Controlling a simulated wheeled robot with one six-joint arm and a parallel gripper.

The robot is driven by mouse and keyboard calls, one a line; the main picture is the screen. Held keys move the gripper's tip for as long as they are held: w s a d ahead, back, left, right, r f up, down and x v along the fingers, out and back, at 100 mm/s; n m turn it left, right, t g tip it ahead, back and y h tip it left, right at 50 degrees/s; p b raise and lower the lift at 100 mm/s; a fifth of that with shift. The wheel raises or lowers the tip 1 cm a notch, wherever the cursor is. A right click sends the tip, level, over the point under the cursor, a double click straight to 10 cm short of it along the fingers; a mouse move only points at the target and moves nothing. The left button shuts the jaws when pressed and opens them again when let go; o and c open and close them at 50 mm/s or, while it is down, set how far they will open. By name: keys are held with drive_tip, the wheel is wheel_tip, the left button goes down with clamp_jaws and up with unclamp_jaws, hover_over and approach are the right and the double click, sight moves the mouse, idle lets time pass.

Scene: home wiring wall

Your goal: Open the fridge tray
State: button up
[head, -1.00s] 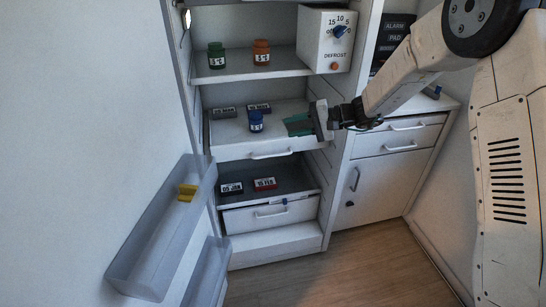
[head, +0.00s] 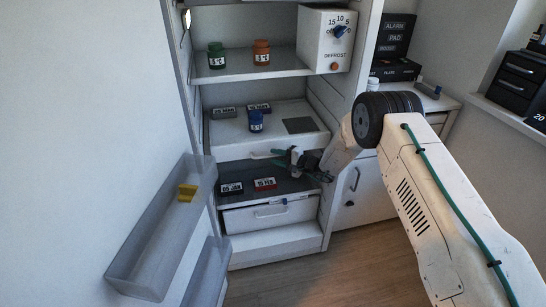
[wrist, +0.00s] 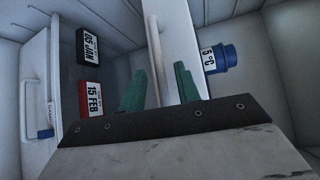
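The fridge tray (head: 232,135) is a white pull-out shelf at mid height in the open fridge, with a bar handle (head: 262,155) on its front. A blue jar (head: 256,122) stands on it, marked 5 °C in the wrist view (wrist: 221,59). My gripper (head: 281,157) is at the tray's front, by the right end of the handle. In the wrist view its two green fingers (wrist: 160,75) are apart, with the white front edge of the tray (wrist: 180,45) seen between and beyond them. I cannot tell whether they touch the handle.
Date blocks 05 JAN (head: 231,188) and 15 FEB (head: 265,184) lie on the dark shelf below, above a lower drawer (head: 240,217). The open fridge door with its bin (head: 160,235) is at left. A white cabinet (head: 365,190) stands at right.

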drive_tip(key=shift+x, duration=1.15)
drive_tip(key=shift+c, duration=0.2)
